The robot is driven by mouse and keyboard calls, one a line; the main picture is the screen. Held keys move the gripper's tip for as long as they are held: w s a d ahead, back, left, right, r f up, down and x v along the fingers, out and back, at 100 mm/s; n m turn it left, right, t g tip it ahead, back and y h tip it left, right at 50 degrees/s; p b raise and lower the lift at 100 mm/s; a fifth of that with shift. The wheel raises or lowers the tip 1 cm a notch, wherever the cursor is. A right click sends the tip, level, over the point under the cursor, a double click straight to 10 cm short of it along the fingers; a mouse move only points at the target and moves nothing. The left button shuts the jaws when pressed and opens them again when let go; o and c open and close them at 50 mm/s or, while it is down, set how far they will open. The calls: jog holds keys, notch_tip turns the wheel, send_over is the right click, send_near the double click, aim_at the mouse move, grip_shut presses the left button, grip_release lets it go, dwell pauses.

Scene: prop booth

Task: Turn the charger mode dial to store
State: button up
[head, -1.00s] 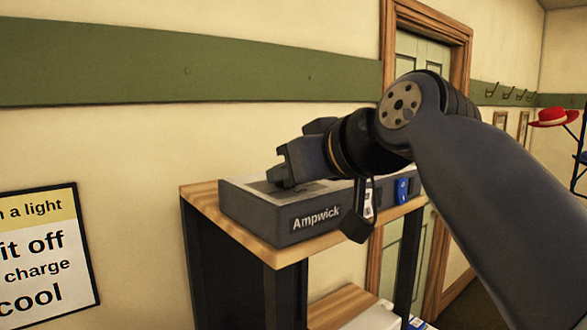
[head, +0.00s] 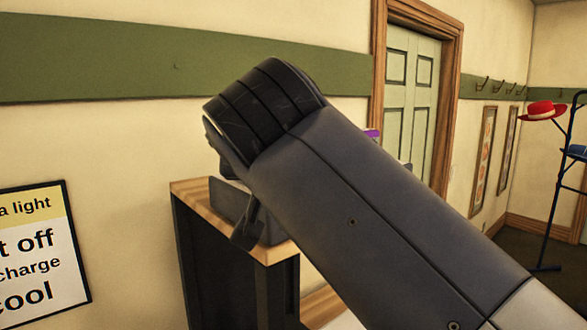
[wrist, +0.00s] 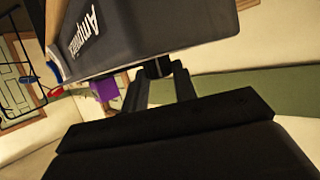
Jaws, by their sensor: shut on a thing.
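The charger, a dark grey box marked "Ampwick", fills the top of the wrist view (wrist: 165,32). In the head view only its left end (head: 228,203) shows on the shelf top; my arm hides the rest. My gripper (wrist: 158,77) has its two fingers on either side of a small dark knob (wrist: 157,67) at the charger's edge, which looks like the mode dial. The fingers are shut on it. The dial's pointer and its mode markings, including store, cannot be seen.
The charger stands on a wood-topped shelf unit (head: 190,195) against the wall. A purple thing (wrist: 103,89) shows beyond the fingers. A sign (head: 40,255) hangs at left; a door (head: 412,95) and a stand with a red hat (head: 545,110) are at right.

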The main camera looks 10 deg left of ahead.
jog(key=shift+a+m+h, duration=0.15)
jog(key=shift+m+h, duration=0.85)
jog(key=shift+h, duration=0.2)
jog(key=o, duration=1)
jog(key=shift+s, duration=0.15)
jog(key=b+v, duration=0.1)
jog(key=v, duration=0.9)
jog(key=shift+s+b, duration=0.3)
jog(key=shift+b, duration=0.1)
